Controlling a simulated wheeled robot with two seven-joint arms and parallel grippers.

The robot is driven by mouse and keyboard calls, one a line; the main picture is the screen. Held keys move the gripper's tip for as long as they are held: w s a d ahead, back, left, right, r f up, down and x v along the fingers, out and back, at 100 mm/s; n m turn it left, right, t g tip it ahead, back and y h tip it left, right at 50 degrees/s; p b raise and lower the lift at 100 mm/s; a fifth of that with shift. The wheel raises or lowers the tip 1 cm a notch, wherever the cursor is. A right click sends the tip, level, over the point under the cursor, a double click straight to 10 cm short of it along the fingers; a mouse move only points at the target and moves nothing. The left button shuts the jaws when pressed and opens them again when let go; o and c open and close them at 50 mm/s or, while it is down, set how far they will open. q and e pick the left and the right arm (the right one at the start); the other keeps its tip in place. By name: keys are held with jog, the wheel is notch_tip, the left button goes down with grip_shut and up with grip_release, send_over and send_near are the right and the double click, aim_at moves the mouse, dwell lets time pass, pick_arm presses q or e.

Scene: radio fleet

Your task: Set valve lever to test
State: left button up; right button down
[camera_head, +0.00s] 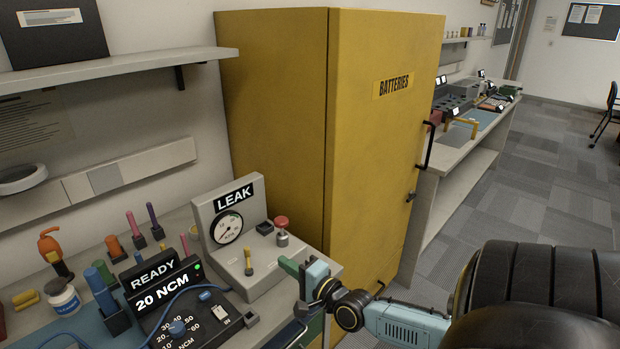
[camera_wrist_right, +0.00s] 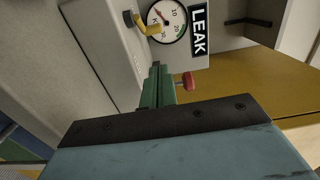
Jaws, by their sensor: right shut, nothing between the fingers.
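The grey LEAK tester (camera_head: 268,280) stands on the bench, with a round gauge (camera_head: 228,228) on its upright panel. A small yellow valve lever (camera_head: 248,258) sits on its top face, on a dark base. In the head view the lever points upward in the picture. My left gripper is not in view.
A red knob (camera_head: 281,222) stands behind my right fingers on the tester. A yellow BATTERIES cabinet (camera_head: 380,150) rises close behind and right. The READY 20 NCM unit (camera_head: 165,285), a blue cable and upright tools crowd the bench to the left.

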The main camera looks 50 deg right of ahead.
jog(key=shift+s+d, duration=0.3)
jog(key=shift+s, duration=0.5)
jog(key=shift+s+d, duration=0.3)
jog(key=shift+s, duration=0.45)
jog(key=shift+s+d, duration=0.3)
jog(key=shift+s, duration=0.5)
